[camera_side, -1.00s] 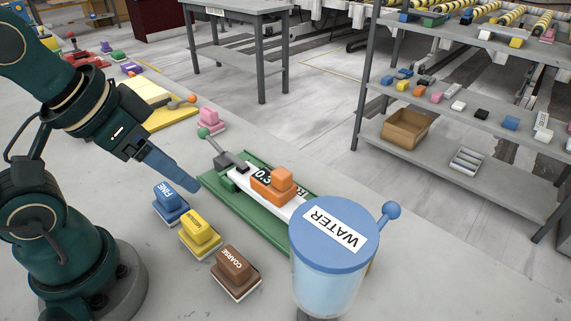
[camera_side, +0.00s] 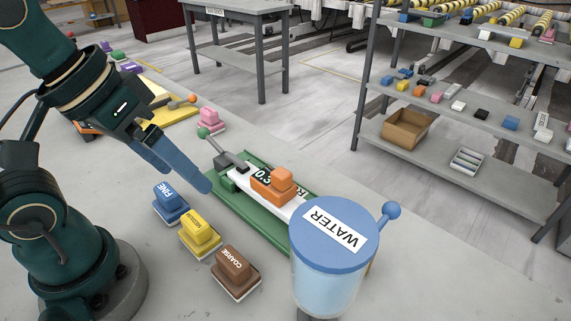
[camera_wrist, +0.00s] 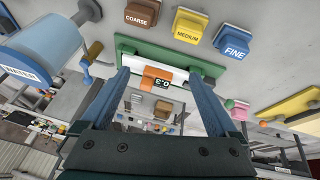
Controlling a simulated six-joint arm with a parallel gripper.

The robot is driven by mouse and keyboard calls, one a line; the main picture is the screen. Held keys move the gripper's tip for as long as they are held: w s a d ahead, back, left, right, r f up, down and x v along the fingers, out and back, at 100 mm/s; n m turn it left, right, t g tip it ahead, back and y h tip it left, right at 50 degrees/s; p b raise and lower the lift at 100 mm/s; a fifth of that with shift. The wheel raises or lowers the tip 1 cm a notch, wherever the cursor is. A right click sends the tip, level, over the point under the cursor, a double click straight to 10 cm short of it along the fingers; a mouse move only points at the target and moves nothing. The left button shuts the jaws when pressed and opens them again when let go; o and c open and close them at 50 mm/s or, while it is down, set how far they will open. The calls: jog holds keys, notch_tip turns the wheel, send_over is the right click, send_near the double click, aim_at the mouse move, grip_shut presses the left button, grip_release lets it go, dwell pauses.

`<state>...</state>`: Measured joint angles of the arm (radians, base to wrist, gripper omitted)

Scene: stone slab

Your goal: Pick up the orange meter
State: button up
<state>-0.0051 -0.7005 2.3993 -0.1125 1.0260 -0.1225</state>
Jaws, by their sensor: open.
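The orange meter (camera_side: 272,190) is a stepped orange block with a dark 0.3 display beside it. It sits on a white bar on a long green base (camera_side: 233,209). In the wrist view the meter (camera_wrist: 150,72) shows between my fingers, beyond their tips. My gripper (camera_side: 203,186) has blue fingers, which end above the left part of the green base, left of the meter and apart from it. In the wrist view my gripper (camera_wrist: 160,80) is open, with nothing between the fingertips.
Blue FINE (camera_side: 171,203), yellow MEDIUM (camera_side: 200,236) and brown COARSE (camera_side: 236,272) blocks line the near side of the base. A blue-lidded WATER container (camera_side: 330,270) stands close at its right end. A lever with a green ball (camera_side: 204,133) rises at the left end.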

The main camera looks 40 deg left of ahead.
jog(key=w+d+r+n+g+h, duration=0.2)
jog(key=w+d+n+g+h, duration=0.1)
jog(key=w+n, duration=0.1)
jog(key=n+g+h, duration=0.3)
jog(key=n+h, duration=0.4)
jog(key=n, duration=0.2)
send_over(268, 177)
jog(key=f, duration=0.5)
jog(key=shift+s+a+f, duration=0.2)
jog(key=shift+s+f, duration=0.1)
jog(key=shift+f, duration=0.1)
jog(key=a+f+n, duration=0.1)
jog(key=f, duration=0.1)
jog(key=a+f+n+h, duration=0.1)
jog(key=f, duration=0.1)
jog(key=w+a+f+t+h, duration=0.1)
jog(key=f, duration=0.1)
jog(key=shift+a+f+n, duration=0.25)
jog(key=shift+a+n, duration=0.1)
jog(key=shift+n, duration=0.05)
jog(key=shift+s+f, duration=0.15)
jog(key=shift+f, duration=0.35)
jog(key=shift+x, duration=2.3)
jog(key=shift+r, duration=0.1)
grip_shut()
